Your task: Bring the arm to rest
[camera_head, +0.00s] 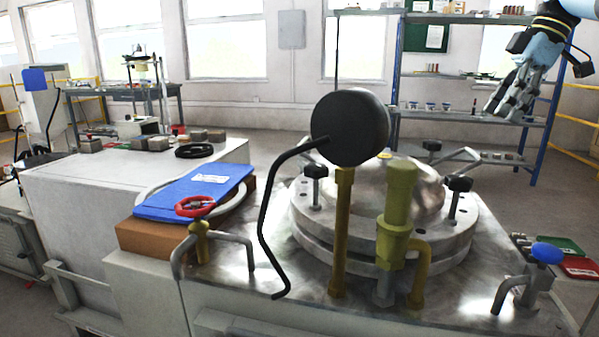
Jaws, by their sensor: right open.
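My right gripper (508,98) shows at the upper right, on a light blue arm that comes in from the top right corner. Its dark grey fingers point down and to the left. They are apart, and no object shows between them. It hangs in the air, in the picture in front of the blue-framed shelf (545,140) and above the metal table. My left gripper is out of view.
A blue folder (190,195) lies at left. Open floor shows behind.

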